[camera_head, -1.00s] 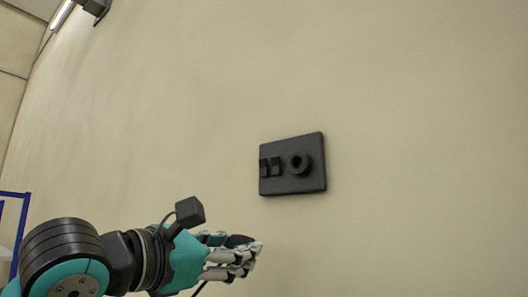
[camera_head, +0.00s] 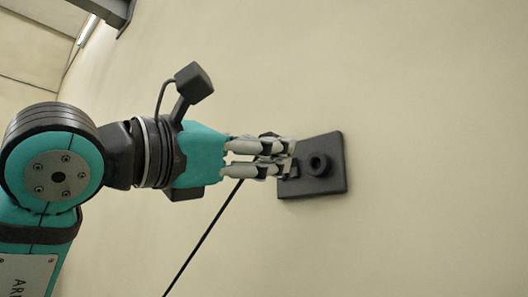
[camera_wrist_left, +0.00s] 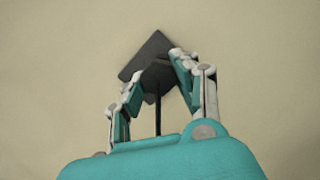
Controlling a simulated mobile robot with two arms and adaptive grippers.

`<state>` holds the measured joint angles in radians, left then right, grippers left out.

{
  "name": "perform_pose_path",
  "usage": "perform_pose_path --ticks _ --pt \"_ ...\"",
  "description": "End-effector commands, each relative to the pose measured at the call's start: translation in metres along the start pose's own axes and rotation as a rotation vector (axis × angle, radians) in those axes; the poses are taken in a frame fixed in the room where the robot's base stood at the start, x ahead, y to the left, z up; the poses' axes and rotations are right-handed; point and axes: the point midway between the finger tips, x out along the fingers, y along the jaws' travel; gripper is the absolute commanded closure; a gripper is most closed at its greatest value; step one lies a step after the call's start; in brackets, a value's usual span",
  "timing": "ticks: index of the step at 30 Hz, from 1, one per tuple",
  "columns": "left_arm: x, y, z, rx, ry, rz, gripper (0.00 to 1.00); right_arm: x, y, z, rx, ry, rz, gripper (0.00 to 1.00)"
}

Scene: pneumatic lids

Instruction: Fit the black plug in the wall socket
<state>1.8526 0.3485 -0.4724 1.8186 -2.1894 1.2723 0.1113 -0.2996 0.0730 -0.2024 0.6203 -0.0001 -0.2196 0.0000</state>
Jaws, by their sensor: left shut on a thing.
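The wall socket is a dark square plate (camera_head: 330,185) on the beige wall, with a raised round ring (camera_head: 318,164) on its right half. My left gripper (camera_head: 285,158) comes in from the left, its fingertips overlapping the plate's left side, left of the ring. It is shut on the black plug (camera_wrist_left: 158,76), which shows between the fingers in the left wrist view, in front of the plate (camera_wrist_left: 150,48). The fingers mostly hide the plug in the head view. A black cable (camera_head: 205,240) hangs from it down to the left. I cannot tell whether plug and plate touch. My right gripper is out of view.
The wall (camera_head: 430,120) around the plate is bare. A dark fixture (camera_head: 105,10) is at the top left.

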Motion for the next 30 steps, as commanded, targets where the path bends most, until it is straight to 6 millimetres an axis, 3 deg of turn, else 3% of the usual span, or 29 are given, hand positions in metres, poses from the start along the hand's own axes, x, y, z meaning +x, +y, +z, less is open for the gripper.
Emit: perform_pose_path --ticks 15,30 --pt "0.046 0.000 -0.012 -0.001 0.003 -0.002 1.00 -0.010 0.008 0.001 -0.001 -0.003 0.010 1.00" --pt "0.054 0.000 -0.015 0.000 0.002 -0.001 1.00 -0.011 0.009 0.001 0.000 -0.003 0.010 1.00"
